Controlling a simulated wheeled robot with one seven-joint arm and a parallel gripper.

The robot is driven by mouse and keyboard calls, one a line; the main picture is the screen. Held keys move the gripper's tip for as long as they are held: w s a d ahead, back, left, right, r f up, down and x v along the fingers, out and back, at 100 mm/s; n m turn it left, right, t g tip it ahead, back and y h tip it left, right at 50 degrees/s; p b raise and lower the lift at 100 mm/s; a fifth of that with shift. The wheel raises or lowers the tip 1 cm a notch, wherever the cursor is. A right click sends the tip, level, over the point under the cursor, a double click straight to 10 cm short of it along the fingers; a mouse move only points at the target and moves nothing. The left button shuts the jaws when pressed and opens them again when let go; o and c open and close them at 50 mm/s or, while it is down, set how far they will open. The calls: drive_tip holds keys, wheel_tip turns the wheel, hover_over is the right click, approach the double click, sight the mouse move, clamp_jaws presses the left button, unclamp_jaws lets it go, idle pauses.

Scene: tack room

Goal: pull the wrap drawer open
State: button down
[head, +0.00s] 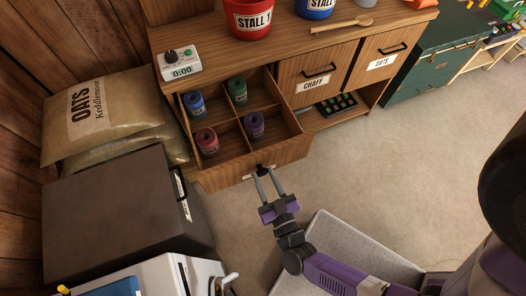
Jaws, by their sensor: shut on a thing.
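The wrap drawer (245,178) stands pulled out from the wooden cabinet, its inside open to view. It has several compartments with rolled wraps: a blue one (195,105) back left, a green one (237,91) back right, a red one (207,142) front left and a purple one (254,125) front right. My gripper (262,172) is at the middle of the drawer's front, its fingers shut on the dark drawer handle (261,167). The fingertips and the drawer's front label are partly hidden from this angle.
Oats sacks (100,115) and a dark cabinet (115,215) stand left of the drawer. Chaff (318,78) and oats (382,55) compartments are to its right. A timer (180,65), red bucket (250,18) and wooden spoon (342,24) sit on top. The floor (400,150) at right is clear.

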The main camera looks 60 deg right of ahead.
drive_tip(key=c, duration=1)
unclamp_jaws()
drive_tip(key=b+v, duration=0.1)
drive_tip(key=v, duration=0.6)
drive_tip(key=shift+s+a+b, duration=0.25)
drive_tip(key=shift+s+b, duration=0.05)
drive_tip(key=shift+s, duration=0.05)
